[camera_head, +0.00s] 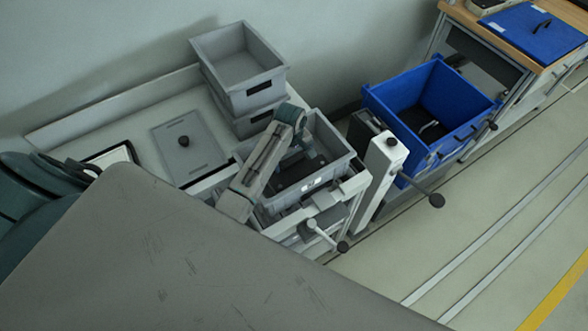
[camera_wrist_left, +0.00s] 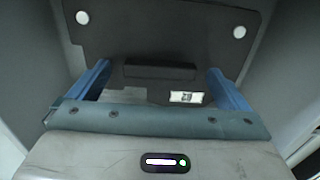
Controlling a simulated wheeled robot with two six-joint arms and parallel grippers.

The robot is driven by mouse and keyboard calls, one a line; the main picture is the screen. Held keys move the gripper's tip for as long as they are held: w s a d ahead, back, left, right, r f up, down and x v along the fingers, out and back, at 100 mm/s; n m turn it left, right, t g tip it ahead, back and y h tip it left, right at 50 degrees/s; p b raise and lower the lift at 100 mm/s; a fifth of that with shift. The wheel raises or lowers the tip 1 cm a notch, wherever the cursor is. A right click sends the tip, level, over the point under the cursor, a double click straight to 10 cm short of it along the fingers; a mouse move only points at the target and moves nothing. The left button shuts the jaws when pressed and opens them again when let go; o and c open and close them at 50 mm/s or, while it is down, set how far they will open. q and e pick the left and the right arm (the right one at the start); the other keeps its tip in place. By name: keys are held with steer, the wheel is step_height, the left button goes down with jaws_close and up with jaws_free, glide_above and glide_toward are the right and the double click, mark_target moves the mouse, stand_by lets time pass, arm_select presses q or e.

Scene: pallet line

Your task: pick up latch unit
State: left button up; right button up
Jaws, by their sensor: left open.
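A dark flat unit with two pale round spots and a raised black bar, which I take for the latch unit, lies below my left gripper in the left wrist view (camera_wrist_left: 155,40). In the head view it shows as a dark shape (camera_head: 290,190) inside the front grey bin (camera_head: 337,172). My left gripper (camera_head: 306,157) reaches down into this bin, partly hidden by its own arm. In the wrist view its two blue fingers (camera_wrist_left: 160,82) are apart, one on each side of the black bar (camera_wrist_left: 160,71). I cannot tell whether they touch the unit. My right gripper is not in view.
Stacked grey bins (camera_head: 240,70) stand behind. A grey lid with a black knob (camera_head: 185,150) lies on the bench to the left. A blue bin (camera_head: 430,100) with a dark item inside stands right, past a pale post with a lever (camera_head: 380,165). The floor at right is clear.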

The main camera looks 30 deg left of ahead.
arm_select(q)
steer(key=c, duration=1.4)
steer(key=shift+c, duration=1)
steer(key=shift+r, duration=0.2)
